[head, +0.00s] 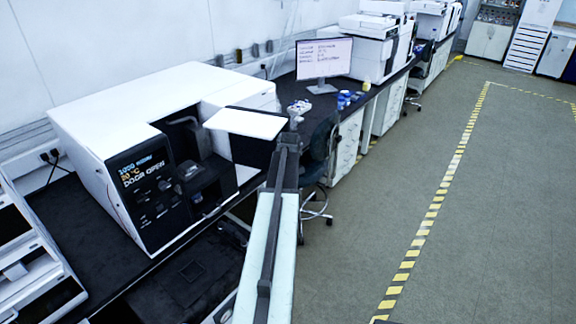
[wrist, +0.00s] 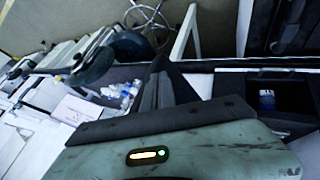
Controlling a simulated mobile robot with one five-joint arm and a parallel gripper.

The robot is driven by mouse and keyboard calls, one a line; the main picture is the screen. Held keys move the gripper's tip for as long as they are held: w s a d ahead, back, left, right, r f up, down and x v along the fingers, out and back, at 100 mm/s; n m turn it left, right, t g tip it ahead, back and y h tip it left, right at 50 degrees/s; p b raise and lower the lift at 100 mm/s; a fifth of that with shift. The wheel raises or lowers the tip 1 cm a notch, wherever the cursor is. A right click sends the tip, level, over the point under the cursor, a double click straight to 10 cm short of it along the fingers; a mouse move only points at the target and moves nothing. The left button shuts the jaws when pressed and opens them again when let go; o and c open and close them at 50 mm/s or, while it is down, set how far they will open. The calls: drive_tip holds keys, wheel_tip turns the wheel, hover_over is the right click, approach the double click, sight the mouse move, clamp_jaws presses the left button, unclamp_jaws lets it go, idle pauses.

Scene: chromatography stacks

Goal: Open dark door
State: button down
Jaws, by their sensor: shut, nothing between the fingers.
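The white instrument (head: 130,105) stands on the bench at left in the head view. Its black front panel shows lit text that reads "DOOR OPEN". The dark door (head: 252,153), with a white upper part, stands swung out from the instrument's right side, and a dark recess (head: 205,165) shows to its left. My gripper (head: 297,112) is at the end of my arm, by the door's right edge in the picture; I cannot tell whether it touches. In the wrist view my gripper (wrist: 168,75) has its dark fingers together, with nothing seen between them.
A blue-capped bottle (wrist: 267,98) sits in a dark opening in the wrist view. A monitor (head: 324,60), small blue-capped items (head: 346,99) and a stool (head: 318,160) are beyond my gripper. Open floor (head: 480,220) with a yellow-black line lies at right.

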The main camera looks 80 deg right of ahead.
drive_tip(key=shift+a, duration=0.1)
drive_tip(key=a+f+p+v, duration=0.1)
drive_tip(key=a+p+v, duration=0.1)
drive_tip(key=p+v, duration=0.6)
drive_tip(key=v, duration=0.3)
drive_tip(key=shift+s+a, duration=0.25)
drive_tip(key=shift+s, duration=0.2)
drive_tip(key=shift+r, duration=0.1)
